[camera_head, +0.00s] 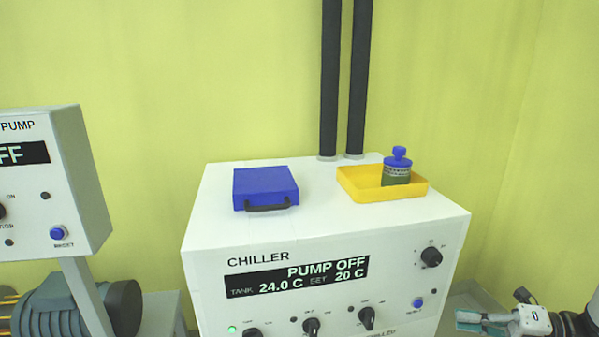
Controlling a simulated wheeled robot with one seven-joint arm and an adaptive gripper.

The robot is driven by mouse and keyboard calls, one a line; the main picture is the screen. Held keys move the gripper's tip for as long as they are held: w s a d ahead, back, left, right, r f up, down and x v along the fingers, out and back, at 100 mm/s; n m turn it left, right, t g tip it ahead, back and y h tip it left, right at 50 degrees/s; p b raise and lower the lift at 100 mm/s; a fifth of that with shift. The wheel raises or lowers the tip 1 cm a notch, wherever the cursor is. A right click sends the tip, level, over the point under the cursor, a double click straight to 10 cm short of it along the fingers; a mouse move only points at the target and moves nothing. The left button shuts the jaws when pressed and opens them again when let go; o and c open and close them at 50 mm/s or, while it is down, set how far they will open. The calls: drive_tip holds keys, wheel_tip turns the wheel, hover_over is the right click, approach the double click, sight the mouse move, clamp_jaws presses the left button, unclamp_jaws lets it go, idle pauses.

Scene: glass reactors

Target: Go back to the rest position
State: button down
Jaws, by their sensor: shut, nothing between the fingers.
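My gripper (468,321) is at the lower right of the head view, to the right of the chiller's front and below its top. Its fingers point left and are shut with nothing between them. My arm runs off past the right edge and the bottom edge of the picture, so most of it is hidden.
A white chiller (225,222) stands in the middle, its display reading PUMP OFF. On top are a blue case (264,186) and a yellow tray (370,192) holding a blue-capped bottle (398,172). Two black pipes (329,80) rise behind. A pump panel (85,175) stands left.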

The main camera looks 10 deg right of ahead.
drive_tip(key=s+a+r+n+g+h, duration=0.25)
drive_tip(key=a+r+n+g, duration=0.25)
drive_tip(key=a+r+n, duration=0.35)
drive_tip(key=s+a+r+n+g+h, duration=0.2)
drive_tip(key=s+a+r+n+g, duration=0.25)
drive_tip(key=a+r+n, duration=0.4)
drive_tip(key=s+a+r+n+t+h, duration=0.1)
drive_tip(key=s+a+n+h, duration=0.3)
drive_tip(key=s+n, duration=0.55)
drive_tip(key=s+a+r+n+t+h, duration=0.15)
drive_tip(key=s+n+h, duration=0.45)
drive_tip(key=n, duration=0.6)
wheel_tip(320, 180, up, 21)
drive_tip(key=t+p, duration=0.3)
drive_tip(key=p, duration=1.7)
drive_tip(key=shift+s+a+f, duration=0.15)
drive_tip(key=shift+s+a, duration=0.1)
